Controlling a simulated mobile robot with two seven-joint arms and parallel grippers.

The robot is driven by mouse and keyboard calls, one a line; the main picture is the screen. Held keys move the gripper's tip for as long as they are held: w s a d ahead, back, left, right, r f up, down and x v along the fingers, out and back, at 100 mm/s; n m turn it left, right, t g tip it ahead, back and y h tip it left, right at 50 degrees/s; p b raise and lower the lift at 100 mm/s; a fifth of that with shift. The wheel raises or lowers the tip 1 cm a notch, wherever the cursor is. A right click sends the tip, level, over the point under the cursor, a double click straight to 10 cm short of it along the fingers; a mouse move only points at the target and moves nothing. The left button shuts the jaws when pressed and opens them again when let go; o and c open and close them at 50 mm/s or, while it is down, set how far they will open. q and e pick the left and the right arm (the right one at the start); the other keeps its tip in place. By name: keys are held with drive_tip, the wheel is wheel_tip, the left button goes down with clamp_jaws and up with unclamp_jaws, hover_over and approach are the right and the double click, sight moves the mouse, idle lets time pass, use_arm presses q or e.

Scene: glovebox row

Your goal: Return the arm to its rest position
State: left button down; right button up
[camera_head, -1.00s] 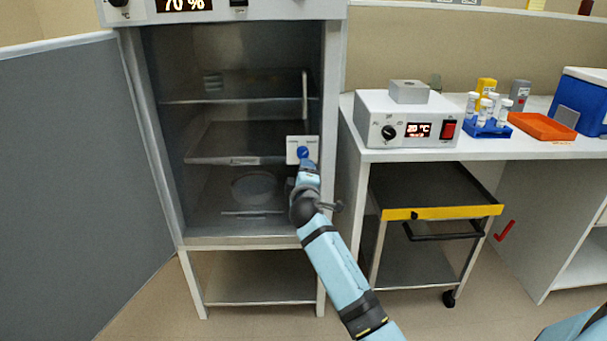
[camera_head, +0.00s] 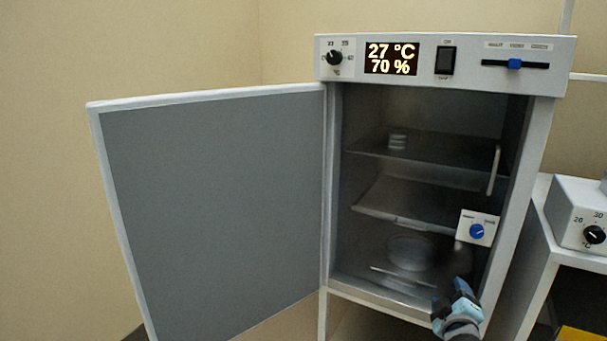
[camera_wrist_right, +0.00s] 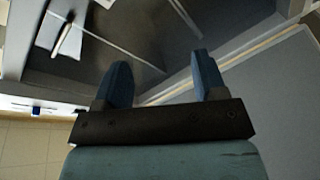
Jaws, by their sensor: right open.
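My right gripper (camera_head: 456,298) shows at the bottom of the head view, in front of the lower right part of the open incubator (camera_head: 446,62). In the right wrist view its two blue fingers (camera_wrist_right: 160,82) stand well apart with nothing between them. The gripper is below the white plate with a blue knob (camera_head: 477,231) and apart from it. Most of the right arm is outside the head view. My left gripper is not in view.
The incubator door (camera_head: 210,215) stands wide open to the left. A bench with a dial box (camera_head: 578,215) stands close on the right.

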drive_tip(key=s+a+f+m+g+y, duration=0.1)
drive_tip(key=s+a+m+y, duration=0.2)
drive_tip(key=s+a+y, duration=0.6)
drive_tip(key=s+a+f+m+y, duration=0.1)
drive_tip(key=s+a+m+y, duration=0.15)
drive_tip(key=s+a, duration=1.25)
use_arm(q)
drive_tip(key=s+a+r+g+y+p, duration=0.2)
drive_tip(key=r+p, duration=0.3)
drive_tip(key=p, duration=1.2)
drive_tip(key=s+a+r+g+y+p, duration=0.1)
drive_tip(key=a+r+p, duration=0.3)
drive_tip(key=p, duration=1.3)
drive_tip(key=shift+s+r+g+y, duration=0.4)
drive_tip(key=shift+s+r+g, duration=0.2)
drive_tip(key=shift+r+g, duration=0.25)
use_arm(e)
drive_tip(key=s+d+r+g+h, duration=0.3)
drive_tip(key=s+d+r, duration=0.4)
drive_tip(key=r, duration=0.4)
drive_tip(key=shift+s+d+g, duration=0.4)
drive_tip(key=shift+d+g, duration=0.4)
drive_tip(key=shift+d, duration=0.05)
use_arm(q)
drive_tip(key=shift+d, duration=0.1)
use_arm(e)
drive_tip(key=shift+d+r, duration=0.1)
